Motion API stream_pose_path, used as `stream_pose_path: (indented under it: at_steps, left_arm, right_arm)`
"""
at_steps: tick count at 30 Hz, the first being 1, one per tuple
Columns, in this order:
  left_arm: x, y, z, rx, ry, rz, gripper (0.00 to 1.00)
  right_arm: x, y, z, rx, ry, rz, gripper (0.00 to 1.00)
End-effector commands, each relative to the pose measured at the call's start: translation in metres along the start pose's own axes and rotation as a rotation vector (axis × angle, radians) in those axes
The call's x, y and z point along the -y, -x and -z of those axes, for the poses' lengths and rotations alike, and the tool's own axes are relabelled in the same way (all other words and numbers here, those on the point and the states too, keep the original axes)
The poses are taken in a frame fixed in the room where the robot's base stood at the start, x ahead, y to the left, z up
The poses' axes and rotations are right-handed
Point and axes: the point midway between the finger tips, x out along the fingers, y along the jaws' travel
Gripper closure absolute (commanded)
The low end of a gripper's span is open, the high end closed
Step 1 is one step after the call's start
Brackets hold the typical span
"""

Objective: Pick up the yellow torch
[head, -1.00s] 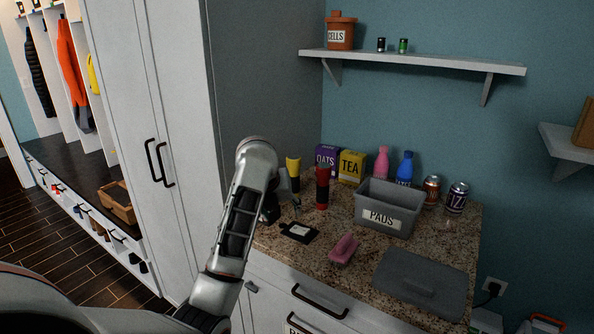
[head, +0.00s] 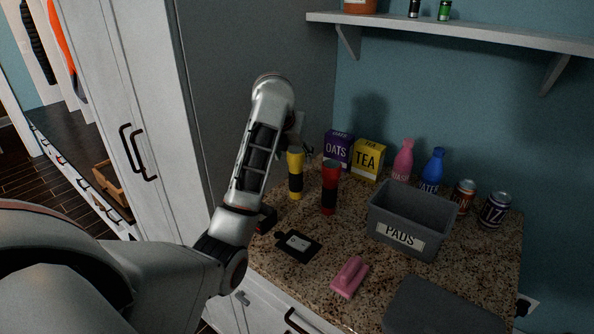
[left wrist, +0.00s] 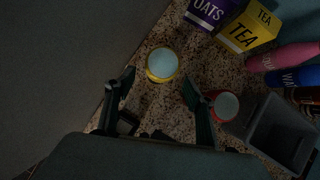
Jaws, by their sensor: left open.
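The yellow torch (head: 295,174) stands upright on the granite counter, with a black band around its middle, beside a red torch (head: 330,188). In the left wrist view the yellow torch (left wrist: 162,66) shows end-on with a pale lens. My left gripper (left wrist: 158,82) is open, its two fingers spread to either side below the yellow torch in that picture; I see no contact. The red torch (left wrist: 225,106) is beside the right finger there. In the head view my left forearm hides most of the gripper. My right gripper is not in view.
A grey PADS bin (head: 395,222), pink brush (head: 349,277) and black tag (head: 298,245) are on the counter (head: 310,285). Oats (head: 338,150) and tea (head: 368,160) boxes, bottles and cans stand behind. A tall cabinet (head: 260,50) borders the left; a shelf (head: 450,32) hangs above.

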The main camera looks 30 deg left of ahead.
Motion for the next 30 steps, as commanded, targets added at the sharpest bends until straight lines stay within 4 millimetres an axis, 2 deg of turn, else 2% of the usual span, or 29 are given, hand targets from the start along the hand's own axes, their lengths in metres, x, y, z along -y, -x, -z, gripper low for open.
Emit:
stream_pose_path:
  at_steps: [7, 16, 26, 30]
  left_arm:
    - [-0.001, -0.016, -0.001, 0.0, 0.001, -0.002, 0.46]
    - [-0.002, -0.053, -0.003, -0.001, 0.0, -0.002, 0.46]
    - [-0.001, -0.059, -0.003, 0.002, -0.001, -0.001, 0.46]
    - [-0.001, -0.059, -0.003, 0.002, -0.001, -0.001, 0.82]
  right_arm:
    - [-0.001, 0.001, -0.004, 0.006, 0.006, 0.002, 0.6]
    - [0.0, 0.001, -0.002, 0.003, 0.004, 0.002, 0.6]
    - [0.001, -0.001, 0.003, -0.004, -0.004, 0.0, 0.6]
    - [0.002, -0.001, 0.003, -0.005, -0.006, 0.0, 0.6]
